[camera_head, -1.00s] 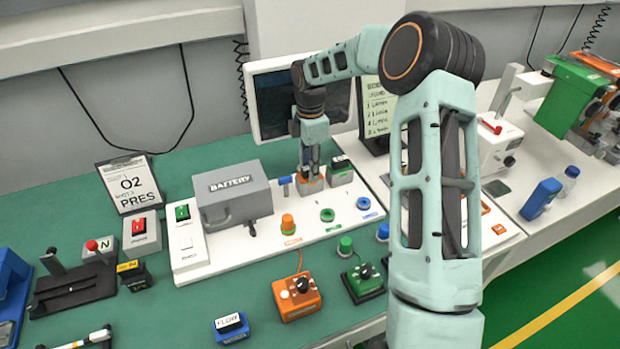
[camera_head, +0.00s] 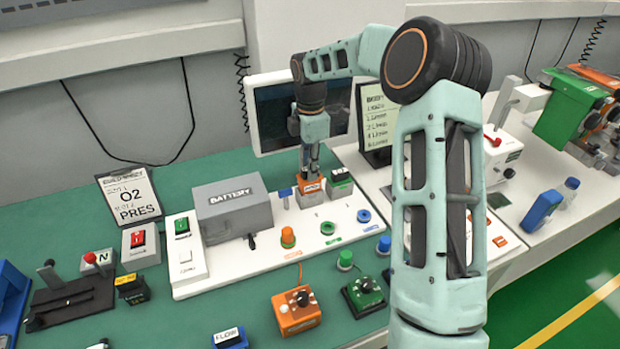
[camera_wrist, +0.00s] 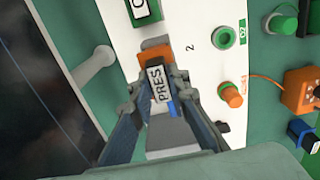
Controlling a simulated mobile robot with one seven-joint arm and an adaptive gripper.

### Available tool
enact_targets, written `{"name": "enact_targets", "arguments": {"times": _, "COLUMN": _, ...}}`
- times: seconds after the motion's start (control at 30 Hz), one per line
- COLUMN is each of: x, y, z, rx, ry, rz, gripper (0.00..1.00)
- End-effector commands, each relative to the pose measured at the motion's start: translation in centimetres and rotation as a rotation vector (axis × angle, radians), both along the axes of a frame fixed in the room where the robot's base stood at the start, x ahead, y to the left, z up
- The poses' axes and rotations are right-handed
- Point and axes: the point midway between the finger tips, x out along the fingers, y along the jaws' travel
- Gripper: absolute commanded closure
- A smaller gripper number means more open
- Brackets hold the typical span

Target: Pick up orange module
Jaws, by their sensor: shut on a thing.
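The orange module (camera_head: 312,185) is between the fingers of my gripper (camera_head: 311,172), which is shut on it. In the head view it shows just above a grey block (camera_head: 309,198) at the back of the white panel; I cannot tell how wide the gap is.
A green-and-black module (camera_head: 340,180) stands close on the right. A grey battery box (camera_head: 233,208) stands to the left on the white panel (camera_head: 270,254). The monitor (camera_head: 290,112) is close behind. An orange box with a black knob (camera_head: 297,311) sits in front.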

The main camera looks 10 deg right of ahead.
Motion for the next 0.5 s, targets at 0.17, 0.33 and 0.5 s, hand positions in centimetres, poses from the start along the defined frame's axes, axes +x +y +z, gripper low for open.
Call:
{"name": "enact_targets", "arguments": {"times": 0.17, "x": 0.1, "y": 0.0, "z": 4.1, "rx": -0.002, "ry": -0.005, "rz": 0.000, "gripper": 1.00}}
{"name": "enact_targets", "arguments": {"times": 0.33, "x": 0.1, "y": 0.0, "z": 8.2, "rx": -0.001, "ry": -0.005, "rz": 0.000, "gripper": 1.00}}
{"name": "enact_targets", "arguments": {"times": 0.5, "x": 0.1, "y": 0.0, "z": 11.6, "rx": 0.000, "ry": -0.004, "rz": -0.001, "gripper": 1.00}}
